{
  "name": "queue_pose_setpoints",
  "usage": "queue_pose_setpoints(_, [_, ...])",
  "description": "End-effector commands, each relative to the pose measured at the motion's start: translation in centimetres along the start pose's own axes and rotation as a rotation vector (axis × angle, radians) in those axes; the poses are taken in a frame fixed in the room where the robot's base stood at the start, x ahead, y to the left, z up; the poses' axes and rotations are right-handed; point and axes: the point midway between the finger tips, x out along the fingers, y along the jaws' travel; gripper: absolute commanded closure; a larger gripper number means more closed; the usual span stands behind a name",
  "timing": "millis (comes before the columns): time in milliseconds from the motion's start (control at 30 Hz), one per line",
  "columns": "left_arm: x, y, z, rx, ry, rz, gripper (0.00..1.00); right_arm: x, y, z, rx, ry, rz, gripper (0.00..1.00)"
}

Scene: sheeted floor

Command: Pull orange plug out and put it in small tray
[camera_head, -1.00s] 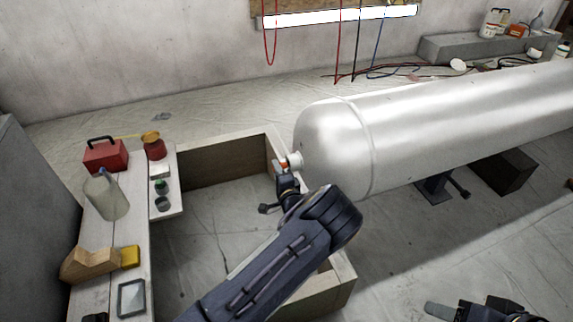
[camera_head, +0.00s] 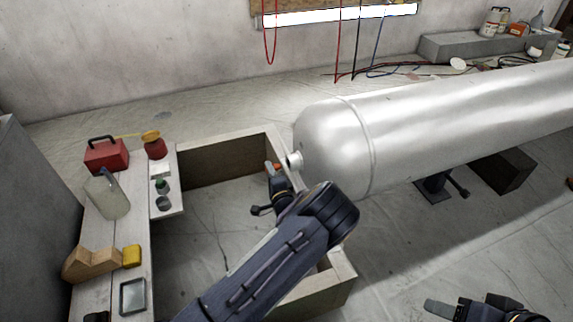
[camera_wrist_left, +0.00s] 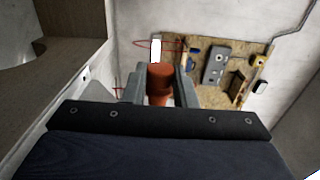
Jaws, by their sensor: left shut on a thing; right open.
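The orange plug (camera_head: 277,166) is held at the tip of my left gripper (camera_head: 272,170), just left of the white port (camera_head: 295,160) on the tank's end and apart from it. In the left wrist view the orange plug (camera_wrist_left: 160,84) sits between both fingers of my left gripper (camera_wrist_left: 161,82), which is shut on it. A small square tray (camera_head: 143,297) with a grey rim lies at the near end of the left bench, empty as far as I can see. My right gripper (camera_head: 440,309) is partly in view at the bottom right, open and low over the floor.
The big white tank (camera_head: 440,120) fills the right. A wooden frame (camera_head: 340,285) stands around a floor area below my left arm. The bench holds a red box (camera_head: 106,155), a clear jug (camera_head: 106,196), a wooden block (camera_head: 92,262) and a yellow block (camera_head: 132,256).

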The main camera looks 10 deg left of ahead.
Motion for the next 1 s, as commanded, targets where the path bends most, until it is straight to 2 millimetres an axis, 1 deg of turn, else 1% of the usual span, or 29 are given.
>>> queue_pose_setpoints(233, [0.0,-0.1,0.3,0.000,-0.001,0.000,1.00,-0.1,-0.1,-0.1,0.000,0.000,0.000,0.49])
queue_pose_setpoints(800, [0.0,-0.1,3.6,0.001,-0.002,0.000,1.00,-1.1,-0.5,-0.6,0.000,0.000,0.000,0.49])
queue_pose_setpoints(1000, [0.0,0.0,4.0,0.000,0.000,0.000,1.00,-1.2,-0.5,-0.6,0.000,0.000,0.000,0.49])
